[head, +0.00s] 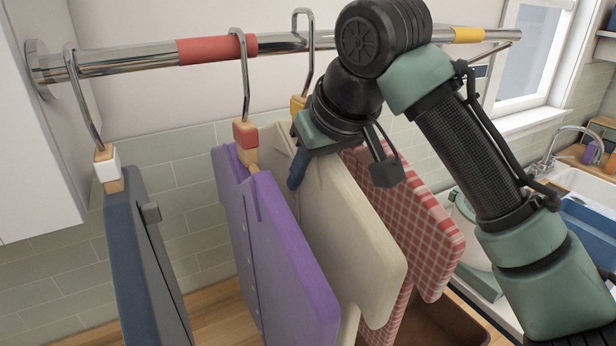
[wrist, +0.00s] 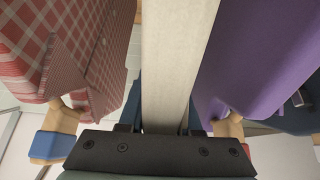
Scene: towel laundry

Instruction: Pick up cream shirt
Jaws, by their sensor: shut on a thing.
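The cream shirt (head: 345,222) hangs below a metal rail, between a purple shirt and a red checked shirt. My gripper (head: 296,172) is at the shirt's upper part, with a blue finger against its near side. In the wrist view the cream shirt (wrist: 178,65) runs edge-on between the fingers of my gripper (wrist: 160,118), which is shut on it.
The purple shirt (head: 268,250) hangs close on the left and the red checked shirt (head: 405,215) close on the right. A dark blue garment (head: 140,265) hangs further left. The metal rail (head: 130,57) has a red band and a yellow band. A sink (head: 570,180) is at the right.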

